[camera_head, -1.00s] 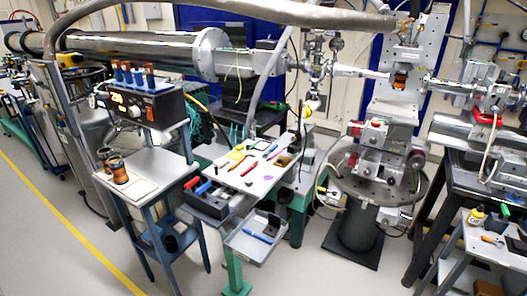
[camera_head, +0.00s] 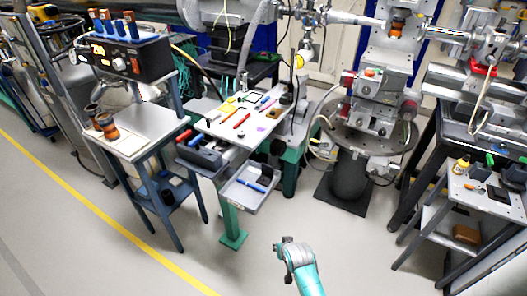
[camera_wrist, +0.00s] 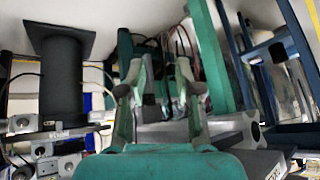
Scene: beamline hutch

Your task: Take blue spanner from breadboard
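The pale breadboard (camera_head: 216,129) stands in the middle of the head view with several small coloured tools on it. A small blue tool (camera_head: 265,101), perhaps the blue spanner, lies towards its back right; its exact shape is too small to tell. A red tool (camera_head: 241,121) lies in front of it. In the wrist view, my gripper (camera_wrist: 157,88) has its two fingers apart with nothing held between them. In the head view, my arm's end is low at the bottom middle, in front of and well apart from the breadboard; its fingers are not clear there.
A grey tray (camera_head: 236,196) with a blue item hangs below the breadboard, beside a green leg (camera_head: 231,220). A dark bin (camera_head: 199,153) is at the breadboard's left front. A blue-legged stand (camera_head: 150,135) is left, a round pedestal (camera_head: 347,180) right. Front floor is clear.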

